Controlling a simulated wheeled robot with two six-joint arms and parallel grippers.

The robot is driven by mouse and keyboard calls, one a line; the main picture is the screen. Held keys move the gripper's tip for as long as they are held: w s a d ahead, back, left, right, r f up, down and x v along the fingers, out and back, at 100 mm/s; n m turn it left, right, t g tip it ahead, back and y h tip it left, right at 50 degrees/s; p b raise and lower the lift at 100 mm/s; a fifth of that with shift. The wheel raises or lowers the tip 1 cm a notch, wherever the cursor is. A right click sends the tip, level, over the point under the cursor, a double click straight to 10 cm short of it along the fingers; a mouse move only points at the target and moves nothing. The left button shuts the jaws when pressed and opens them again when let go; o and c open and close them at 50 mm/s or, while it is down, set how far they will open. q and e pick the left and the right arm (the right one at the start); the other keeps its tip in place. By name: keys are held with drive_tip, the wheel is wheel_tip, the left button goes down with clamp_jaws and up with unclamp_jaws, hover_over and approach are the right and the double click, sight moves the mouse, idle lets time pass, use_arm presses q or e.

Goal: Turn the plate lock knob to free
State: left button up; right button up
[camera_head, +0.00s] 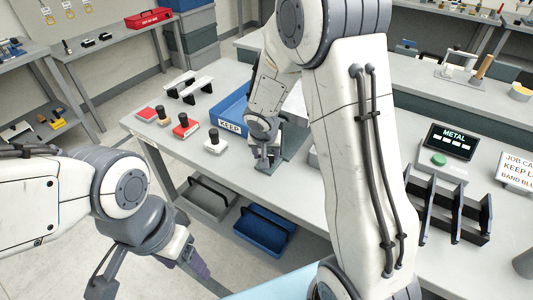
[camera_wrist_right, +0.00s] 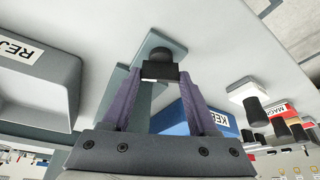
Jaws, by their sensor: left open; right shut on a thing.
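The plate lock knob, a black block with a round dark part behind it (camera_wrist_right: 160,70), sits between the fingertips of my right gripper (camera_wrist_right: 158,80) in the right wrist view. The purple fingers touch it from both sides. A grey-green plate (camera_wrist_right: 118,82) lies under and beside it. In the head view my right gripper (camera_head: 265,163) reaches down at the table's front edge beside the KEEP bin; the knob itself is hidden there. I cannot tell the knob's turn position. My left gripper (camera_head: 150,278) is open, low at the lower left, away from the table and partly cut off.
The blue KEEP bin (camera_head: 229,125) stands beside the right gripper. Black-handled blocks (camera_head: 213,140) stand to its left. A grey REJECT tray (camera_wrist_right: 62,85) shows in the wrist view. The METAL display (camera_head: 452,141) and black rack (camera_head: 447,208) stand right, past my right arm.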

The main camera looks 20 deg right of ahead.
drive_tip(key=shift+r+n+y+p, duration=0.1)
drive_tip(key=shift+n+y+p, duration=0.4)
drive_tip(key=shift+n, duration=0.5)
drive_tip(key=n+y+p, duration=0.1)
drive_tip(key=n+p, duration=0.2)
drive_tip(key=p, duration=0.3)
drive_tip(key=n+y+p, duration=0.1)
drive_tip(key=n+p, duration=0.2)
drive_tip(key=p, duration=0.3)
drive_tip(key=n+y+p, duration=0.1)
drive_tip(key=n+p, duration=0.2)
drive_tip(key=p, duration=0.3)
drive_tip(key=shift+d+r+n, duration=0.2)
drive_tip(key=shift+d+n, duration=0.1)
drive_tip(key=shift+f+n+y+p, duration=0.35)
drive_tip(key=shift+n+p, duration=0.35)
drive_tip(key=shift+p, duration=0.5)
drive_tip(key=shift+w, duration=0.1)
drive_tip(key=o, duration=1.4)
drive_tip(key=shift+g, duration=0.3)
drive_tip(key=shift+r, duration=0.15)
